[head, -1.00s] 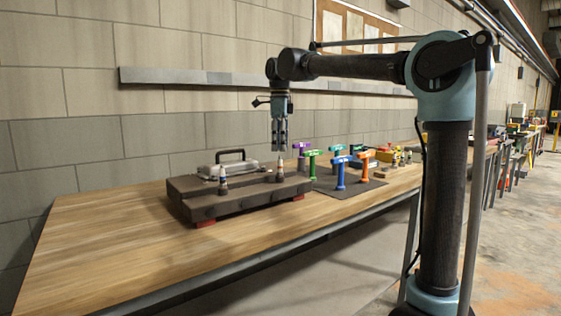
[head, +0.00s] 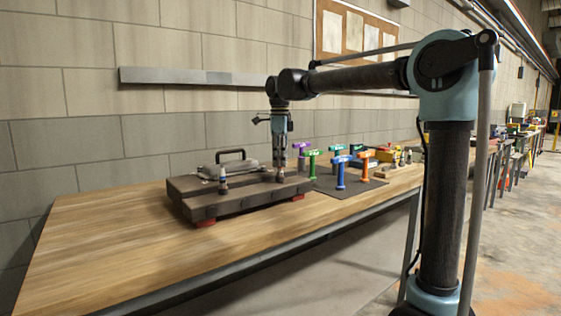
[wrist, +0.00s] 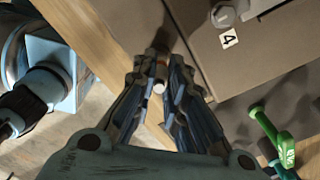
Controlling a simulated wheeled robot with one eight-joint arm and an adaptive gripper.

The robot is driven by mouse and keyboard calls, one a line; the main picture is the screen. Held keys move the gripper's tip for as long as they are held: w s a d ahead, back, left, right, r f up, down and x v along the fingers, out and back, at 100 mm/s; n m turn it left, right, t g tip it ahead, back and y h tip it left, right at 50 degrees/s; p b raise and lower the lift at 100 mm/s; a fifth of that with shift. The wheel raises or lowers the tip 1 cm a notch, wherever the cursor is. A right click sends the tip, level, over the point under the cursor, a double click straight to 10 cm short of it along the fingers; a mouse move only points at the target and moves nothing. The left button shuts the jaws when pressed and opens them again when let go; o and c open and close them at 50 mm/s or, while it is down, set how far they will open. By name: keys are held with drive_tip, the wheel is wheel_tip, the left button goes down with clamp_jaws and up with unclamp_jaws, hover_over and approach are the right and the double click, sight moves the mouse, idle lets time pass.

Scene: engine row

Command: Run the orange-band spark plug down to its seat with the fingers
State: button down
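The dark engine block (head: 240,197) lies on the wooden bench. A pale spark plug with a blue band (head: 223,182) stands upright near its left end. My gripper (head: 281,177) points straight down at the block's right end, its fingertips close to the top face. The plug seen there earlier is hidden behind the fingers in the head view. In the wrist view, a small round white plug end (wrist: 158,87) shows between the two fingers of my gripper (wrist: 157,65). Its band and seat are hidden. I cannot tell whether the fingers press on it or only surround it.
Upright T-handle tools, among them green (head: 312,164), blue (head: 340,172) and orange (head: 365,163) ones, stand on a dark mat right of the block. A tag marked 4 (wrist: 228,38) and a bolt head (wrist: 222,15) show on the block. The bench's left part is clear.

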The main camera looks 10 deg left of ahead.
drive_tip(key=shift+w, duration=0.1)
drive_tip(key=m, duration=0.4)
drive_tip(key=c, duration=1.6)
unclamp_jaws()
